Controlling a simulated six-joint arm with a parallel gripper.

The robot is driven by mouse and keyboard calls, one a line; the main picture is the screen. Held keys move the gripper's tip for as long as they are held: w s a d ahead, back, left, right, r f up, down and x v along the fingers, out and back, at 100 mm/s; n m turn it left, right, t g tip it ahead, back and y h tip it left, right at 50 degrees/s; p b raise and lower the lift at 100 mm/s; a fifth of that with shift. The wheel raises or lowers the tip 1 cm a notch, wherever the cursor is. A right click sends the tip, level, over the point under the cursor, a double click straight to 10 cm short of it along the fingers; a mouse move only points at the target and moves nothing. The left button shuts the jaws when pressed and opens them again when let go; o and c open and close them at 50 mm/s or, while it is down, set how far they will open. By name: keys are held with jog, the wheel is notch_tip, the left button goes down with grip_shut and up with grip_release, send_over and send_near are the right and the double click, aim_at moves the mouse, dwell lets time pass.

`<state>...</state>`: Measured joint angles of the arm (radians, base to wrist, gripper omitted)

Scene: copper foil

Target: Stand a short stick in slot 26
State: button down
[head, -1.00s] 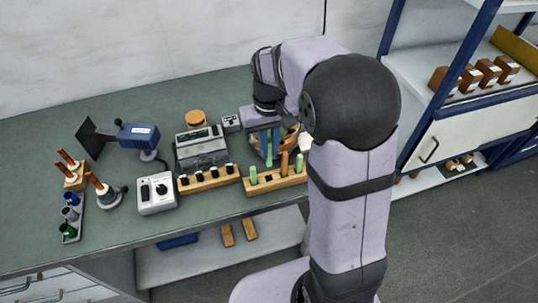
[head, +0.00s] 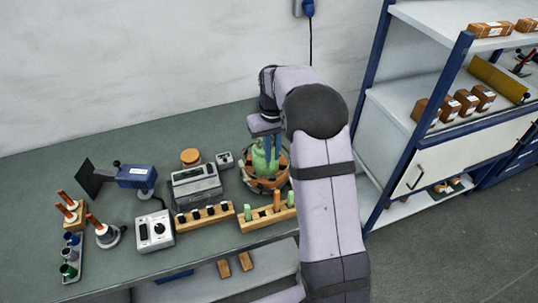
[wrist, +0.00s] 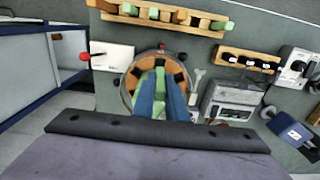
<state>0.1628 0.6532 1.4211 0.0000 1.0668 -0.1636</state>
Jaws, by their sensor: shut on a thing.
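My gripper (head: 272,150) is over the round holder, with its blue fingers pointing down. It is shut on a green stick (wrist: 160,76), which shows between the fingers in the wrist view. Green also shows beside the fingers in the head view (head: 260,158). The round holder (head: 250,180) has an orange top with black slots around it; it also shows in the wrist view (wrist: 130,82). The stick's lower end is hidden, so I cannot tell whether it is in a slot. No slot numbers are readable.
A wooden rack (head: 262,222) with green and orange sticks stands in front of the holder. Left of it are another wooden rack (head: 205,218), a grey device (head: 195,185) and a white control box (head: 154,232). A shelf unit (head: 420,80) stands at right.

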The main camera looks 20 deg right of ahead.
aim_at(272, 169)
jog(key=shift+f, duration=0.25)
notch_tip(272, 169, down, 3)
jog(key=b, duration=0.3)
jog(key=shift+r, duration=0.1)
jog(key=shift+f, duration=1)
dwell(1.3)
jog(key=shift+f+b, duration=0.35)
jog(key=shift+b, duration=0.05)
jog(key=shift+f, duration=0.35)
jog(key=c, duration=1.7)
grip_release()
